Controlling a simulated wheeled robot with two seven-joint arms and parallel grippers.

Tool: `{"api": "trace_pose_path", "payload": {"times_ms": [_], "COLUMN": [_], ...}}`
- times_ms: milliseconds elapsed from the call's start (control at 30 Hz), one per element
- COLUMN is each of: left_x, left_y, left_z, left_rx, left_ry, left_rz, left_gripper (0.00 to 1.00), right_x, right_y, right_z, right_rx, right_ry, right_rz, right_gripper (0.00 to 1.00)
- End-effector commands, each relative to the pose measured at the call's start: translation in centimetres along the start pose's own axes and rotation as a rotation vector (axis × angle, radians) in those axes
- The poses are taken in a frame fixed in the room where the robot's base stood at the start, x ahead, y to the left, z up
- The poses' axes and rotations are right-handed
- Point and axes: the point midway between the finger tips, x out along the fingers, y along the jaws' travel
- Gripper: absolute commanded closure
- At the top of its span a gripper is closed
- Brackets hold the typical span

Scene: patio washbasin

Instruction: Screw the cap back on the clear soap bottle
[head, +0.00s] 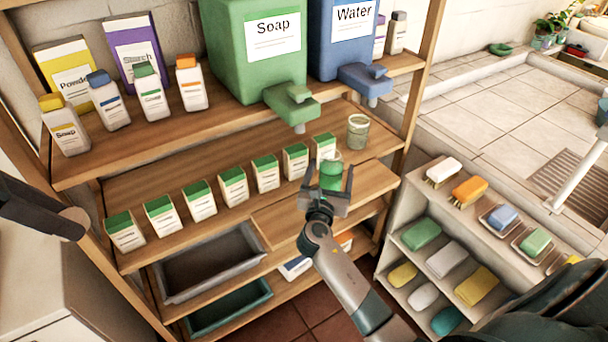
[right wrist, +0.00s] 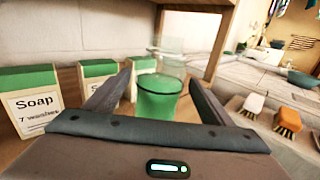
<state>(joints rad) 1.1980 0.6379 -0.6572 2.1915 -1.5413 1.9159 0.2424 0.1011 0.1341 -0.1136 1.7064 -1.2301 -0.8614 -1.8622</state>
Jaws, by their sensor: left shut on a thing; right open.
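A clear container with green contents (head: 331,175), which looks like the soap bottle, is upright at the right part of the middle shelf. My right gripper (head: 329,194) is open, with one finger on each side of the container. I cannot tell whether the fingers touch it. No cap can be made out on the container or loose nearby. A dark part of my left arm shows at the left edge of the head view, but its gripper is not seen.
A clear glass (head: 358,132) stands behind the container. A row of green-topped soap cartons (head: 233,187) runs to the left. The green Soap dispenser (head: 250,60) and blue Water dispenser (head: 340,45) overhang from above. A white rack (head: 395,210) holds brushes and sponges at right.

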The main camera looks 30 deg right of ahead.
Motion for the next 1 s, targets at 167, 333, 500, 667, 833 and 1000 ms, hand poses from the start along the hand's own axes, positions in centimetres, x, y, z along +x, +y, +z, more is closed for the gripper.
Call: {"api": "trace_pose_path", "payload": {"times_ms": [167,333,500,667,833,1000], "left_x": [-0.5,-1.1,-1.3,-1.2,-1.2,-1.2], "left_y": [0.0,0.0,0.0,0.0,0.0,0.0], "left_z": [0.2,0.4,0.5,0.5,0.5,0.5], "left_rx": [0.0,0.0,0.0,0.0,0.0,0.0], "left_ry": [0.0,0.0,0.0,0.0,0.0,0.0], "left_rz": [0.0,0.0,0.0,0.0,0.0,0.0], "left_gripper": [0.83,0.83,0.83,0.83,0.83,0.83], "right_x": [1.1,3.1,4.8,5.2,5.2,5.2], "right_y": [0.0,0.0,0.1,0.1,0.1,0.1], "right_z": [0.0,-0.1,-0.3,-0.3,-0.3,-0.4], "right_rx": [-0.001,-0.003,-0.002,0.0,0.0,0.0], "right_ry": [0.0,0.0,-0.001,0.0,0.0,0.0], "right_rz": [-0.001,-0.002,0.0,0.0,0.0,0.0], "right_gripper": [0.24,0.24,0.24,0.24,0.24,0.24]}}
